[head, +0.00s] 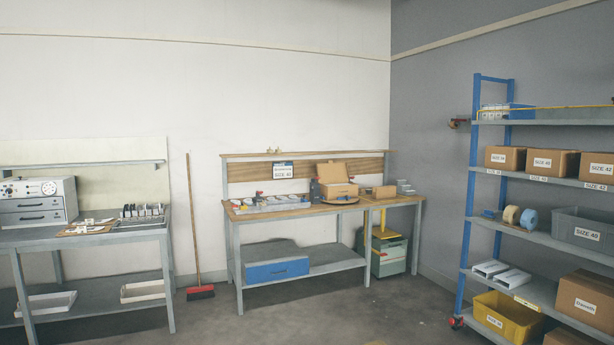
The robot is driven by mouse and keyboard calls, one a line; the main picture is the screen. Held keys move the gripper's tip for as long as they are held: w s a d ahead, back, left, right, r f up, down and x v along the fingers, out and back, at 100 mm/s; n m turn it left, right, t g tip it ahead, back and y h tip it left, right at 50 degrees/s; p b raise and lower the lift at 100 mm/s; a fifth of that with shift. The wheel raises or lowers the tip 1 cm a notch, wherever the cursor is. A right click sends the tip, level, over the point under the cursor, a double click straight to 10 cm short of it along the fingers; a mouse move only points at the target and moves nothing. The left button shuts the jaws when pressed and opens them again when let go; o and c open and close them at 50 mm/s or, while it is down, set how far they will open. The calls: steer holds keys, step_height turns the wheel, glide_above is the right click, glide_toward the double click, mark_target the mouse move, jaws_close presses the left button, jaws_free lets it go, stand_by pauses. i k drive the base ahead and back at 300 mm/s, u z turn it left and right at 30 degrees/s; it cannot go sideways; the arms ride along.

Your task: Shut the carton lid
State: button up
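A small brown carton (341,190) stands on the wooden-topped workbench in the middle of the head view. Its lid (331,173) is raised, tilted up at the back. The carton sits on or just behind a dark round plate (341,201). My gripper is not in view, and no part of my arm shows. The carton is some distance away across the floor. Its inside is too small to make out.
The workbench (290,211) also bears trays and a small brown box (384,192). A broom (193,230) leans on the wall. A grey table (90,231) is left, a blue-framed shelf rack (540,235) right. The floor (300,318) before the bench is clear.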

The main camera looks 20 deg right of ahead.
mark_target(330, 171)
steer(key=z, duration=1.3)
steer(key=i, duration=8)
steer(key=u, duration=1.7)
steer(key=i, duration=0.45)
